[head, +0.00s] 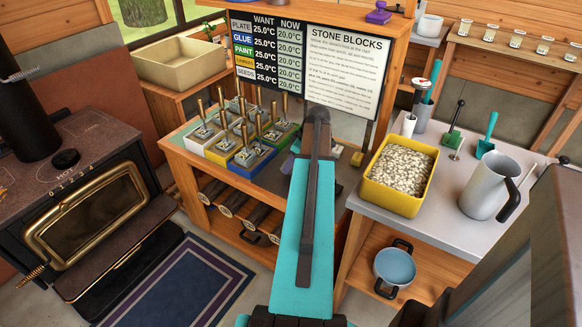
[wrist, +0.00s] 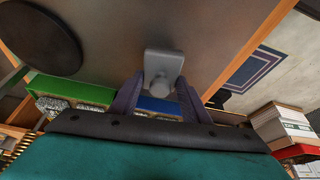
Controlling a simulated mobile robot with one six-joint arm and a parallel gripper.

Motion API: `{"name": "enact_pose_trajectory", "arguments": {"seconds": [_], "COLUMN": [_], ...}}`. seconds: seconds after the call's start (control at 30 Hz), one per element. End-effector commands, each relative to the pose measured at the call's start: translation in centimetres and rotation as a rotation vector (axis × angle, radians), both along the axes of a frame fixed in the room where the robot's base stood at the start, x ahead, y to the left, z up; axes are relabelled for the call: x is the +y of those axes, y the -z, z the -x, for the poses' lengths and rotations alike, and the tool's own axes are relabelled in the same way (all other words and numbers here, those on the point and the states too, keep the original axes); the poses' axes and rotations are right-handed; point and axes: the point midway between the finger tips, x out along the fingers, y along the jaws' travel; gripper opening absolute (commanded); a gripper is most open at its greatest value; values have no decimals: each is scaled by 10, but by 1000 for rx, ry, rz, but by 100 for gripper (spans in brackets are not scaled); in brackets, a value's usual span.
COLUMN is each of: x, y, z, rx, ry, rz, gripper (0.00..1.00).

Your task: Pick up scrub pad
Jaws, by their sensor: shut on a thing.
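In the wrist view, the two purple-grey fingers of my gripper (wrist: 160,98) are shut on a small grey piece with a rounded knob (wrist: 163,64). The frames do not show clearly whether this piece is the scrub pad. Its lower end is hidden between the fingers. In the head view, my teal arm reaches over the middle bench and hides most of the gripper and the held piece.
A wooden bench holds trays of handled stone blocks (head: 240,135) left of my arm. A yellow tub of pale pellets (head: 398,208) and a metal pitcher (head: 487,187) stand on the right counter. A sign board (head: 335,70) rises behind. A black stove (head: 85,190) stands left.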

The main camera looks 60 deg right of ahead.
Motion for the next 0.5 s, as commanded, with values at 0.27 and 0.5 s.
{"name": "enact_pose_trajectory", "arguments": {"seconds": [0.27, 0.5], "x": [-1, -1], "y": [-39, -67], "z": [0, 0], "rx": [-1, -1], "ry": [0, 0], "rz": [2, 1], "gripper": [20, 20]}}
